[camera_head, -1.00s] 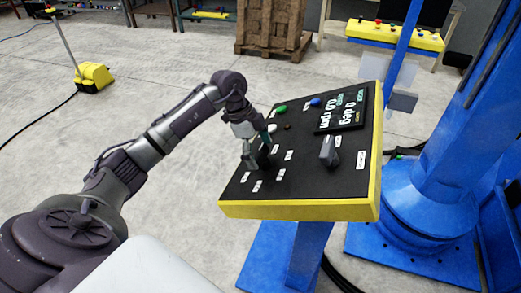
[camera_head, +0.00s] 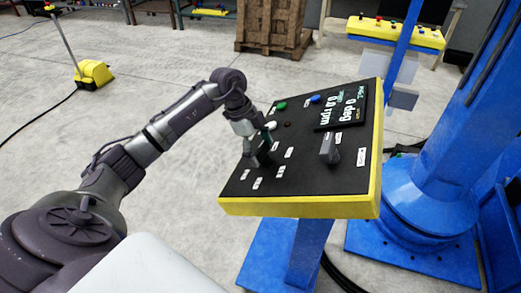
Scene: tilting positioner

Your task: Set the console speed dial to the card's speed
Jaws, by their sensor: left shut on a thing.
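The tilted black console (camera_head: 225,207) with a yellow rim stands at the middle right. Its display (camera_head: 343,106) reads 0 deg and 0.0 rpm. My left gripper (camera_head: 259,155) is low over the left part of the panel, among small white labels, and shut on the speed dial, which its fingers mostly hide. The labels are too small to read. No card with a readable speed shows. My right gripper is out of view.
A blue column (camera_head: 430,150) rises close on the right. A yellow foot pedal (camera_head: 93,74) stands far left.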

